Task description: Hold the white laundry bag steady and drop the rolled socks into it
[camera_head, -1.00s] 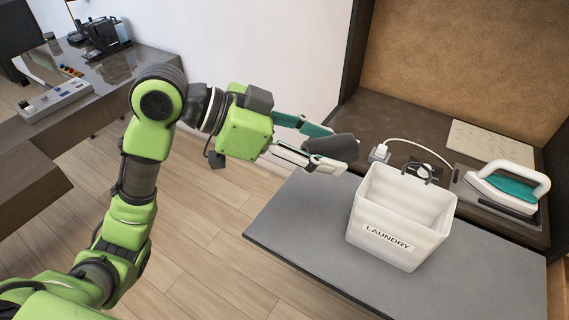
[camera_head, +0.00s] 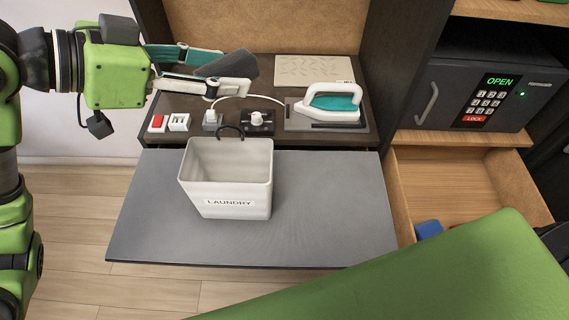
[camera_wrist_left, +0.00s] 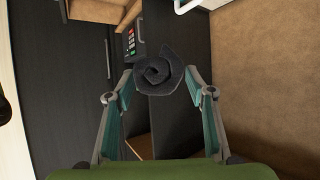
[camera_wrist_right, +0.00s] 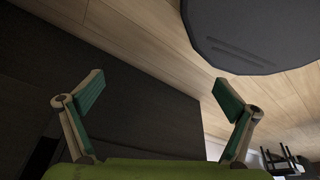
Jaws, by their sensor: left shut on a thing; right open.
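The white laundry bag (camera_head: 232,189), marked LAUNDRY, stands upright and open on the grey pull-out board (camera_head: 330,205). A black handle loop shows at its back rim. My left gripper (camera_head: 238,76) is shut on the dark grey rolled socks (camera_head: 229,64), above and behind the bag in the head view. The spiral end of the socks (camera_wrist_left: 159,74) shows between the fingers in the left wrist view. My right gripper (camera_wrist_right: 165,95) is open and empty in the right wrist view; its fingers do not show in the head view.
A white and teal iron (camera_head: 333,103) sits on the dark shelf behind the bag. An open drawer (camera_head: 460,185) and a safe (camera_head: 485,92) stand at right. My green arm covers the lower right.

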